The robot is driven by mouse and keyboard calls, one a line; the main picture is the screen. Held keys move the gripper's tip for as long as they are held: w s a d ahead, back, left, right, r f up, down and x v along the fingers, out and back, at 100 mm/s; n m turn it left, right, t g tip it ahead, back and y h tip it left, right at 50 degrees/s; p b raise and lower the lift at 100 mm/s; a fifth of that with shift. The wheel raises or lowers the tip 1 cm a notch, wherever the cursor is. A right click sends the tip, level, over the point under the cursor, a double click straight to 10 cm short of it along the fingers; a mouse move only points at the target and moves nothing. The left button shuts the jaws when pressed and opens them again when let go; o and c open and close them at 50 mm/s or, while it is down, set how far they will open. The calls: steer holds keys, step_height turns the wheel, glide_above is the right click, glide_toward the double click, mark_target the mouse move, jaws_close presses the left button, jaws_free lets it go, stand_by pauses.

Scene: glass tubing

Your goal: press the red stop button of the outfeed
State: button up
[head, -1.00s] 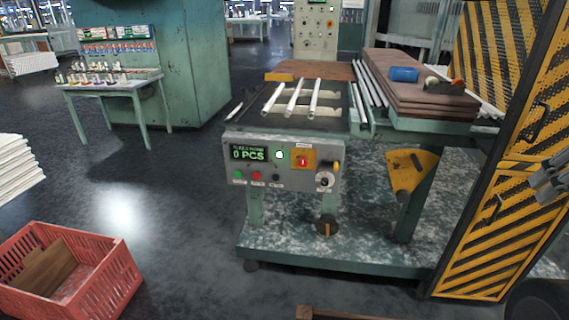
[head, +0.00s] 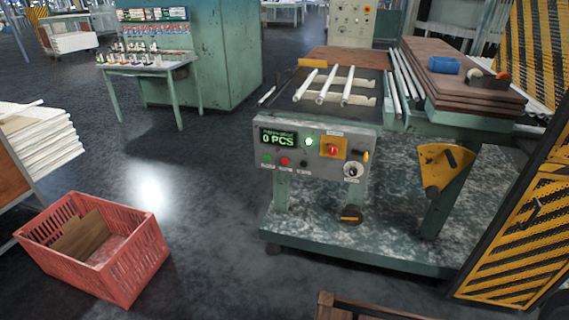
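The outfeed's grey control panel (head: 315,152) faces me near the middle of the head view, on the front of a green machine stand. A small red button (head: 285,161) sits on its lower left, between a green button (head: 267,160) and a dark one (head: 304,163). A larger red knob (head: 333,149) sits on a yellow-orange plate at the upper right of the panel. The display (head: 279,139) reads 0 PCS, and a round light (head: 309,141) beside it glows green-white. The small labels are too blurred to read. My gripper is not in view.
A red crate (head: 128,262) stands on the floor at the lower left, beside stacked white tubing (head: 45,145). A yellow-black striped guard (head: 515,245) stands at the right. A wooden edge (head: 345,308) shows at the bottom. The floor between crate and stand is clear.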

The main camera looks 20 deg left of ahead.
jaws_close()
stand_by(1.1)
